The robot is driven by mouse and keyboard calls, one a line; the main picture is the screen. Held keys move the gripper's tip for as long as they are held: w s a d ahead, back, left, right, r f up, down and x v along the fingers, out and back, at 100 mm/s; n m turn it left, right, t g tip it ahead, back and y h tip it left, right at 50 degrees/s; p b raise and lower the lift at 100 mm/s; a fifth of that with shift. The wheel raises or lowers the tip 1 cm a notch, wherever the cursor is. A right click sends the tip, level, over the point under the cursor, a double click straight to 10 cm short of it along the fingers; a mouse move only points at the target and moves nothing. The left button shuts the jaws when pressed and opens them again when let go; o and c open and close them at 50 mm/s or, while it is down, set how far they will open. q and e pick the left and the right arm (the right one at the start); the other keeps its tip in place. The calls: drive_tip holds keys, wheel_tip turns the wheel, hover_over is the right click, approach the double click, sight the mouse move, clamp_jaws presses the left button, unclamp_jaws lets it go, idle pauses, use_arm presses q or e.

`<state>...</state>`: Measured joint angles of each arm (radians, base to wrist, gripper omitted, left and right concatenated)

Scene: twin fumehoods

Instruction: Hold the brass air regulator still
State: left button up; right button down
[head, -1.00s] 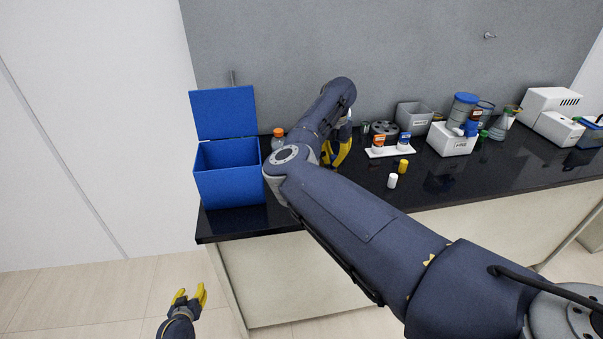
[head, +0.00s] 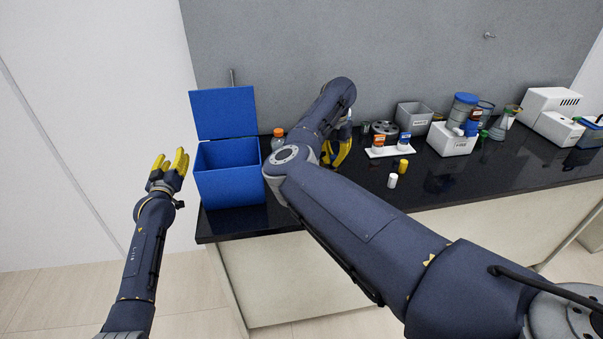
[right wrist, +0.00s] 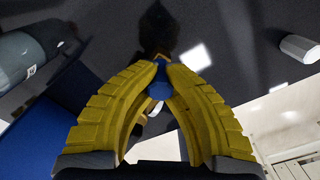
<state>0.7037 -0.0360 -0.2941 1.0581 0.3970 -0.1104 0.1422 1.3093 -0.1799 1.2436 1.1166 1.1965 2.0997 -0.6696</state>
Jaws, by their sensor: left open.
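I cannot make out a brass air regulator in either view. My right gripper (head: 335,158) is low over the black bench, partly hidden by my right arm. In the right wrist view its yellow fingers (right wrist: 161,66) bow out and meet closely at the tips. A small blue part (right wrist: 160,84) shows between them and looks pinched; what it belongs to is not clear. My left gripper (head: 171,160) is raised, open and empty, left of the blue box (head: 229,187) and off the bench.
An orange-capped bottle (head: 279,134) stands right of the open-lidded blue box. A white bottle (head: 392,181) and a yellow one (head: 403,166) stand right of my right gripper. A white tray (head: 377,152) with small bottles lies behind. The bench front (head: 460,195) is clear.

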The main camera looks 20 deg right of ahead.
use_arm(q)
drive_tip(key=d+r+m+t+h, duration=0.1)
drive_tip(key=d+r+h, duration=0.15)
drive_tip(key=r, duration=1.05)
drive_tip(key=d+r+t+h, duration=0.1)
drive_tip(key=d+r+t, duration=0.15)
drive_tip(key=r, duration=0.95)
drive_tip(key=s+d+r+m+g+h, duration=0.3)
drive_tip(key=s+d+r+m+h, duration=0.3)
drive_tip(key=s+d+r, duration=0.65)
drive_tip(key=s+d+f+m+g, duration=0.2)
drive_tip(key=s+d+f+g, duration=0.3)
drive_tip(key=f, duration=0.7)
drive_tip(key=s+d+f+m+g, duration=0.1)
drive_tip(key=s+d+f, duration=0.2)
drive_tip(key=d+f, duration=0.65)
drive_tip(key=s+d+f+m+g, duration=0.25)
drive_tip(key=s+f, duration=0.25)
drive_tip(key=f, duration=1)
drive_tip(key=shift+n+g, duration=0.3)
drive_tip(key=shift+n, duration=0.05)
drive_tip(key=shift+r+x, duration=0.15)
drive_tip(key=shift+x, duration=2.7)
drive_tip(key=shift+r+x, duration=0.15)
drive_tip(key=shift+x, duration=2.75)
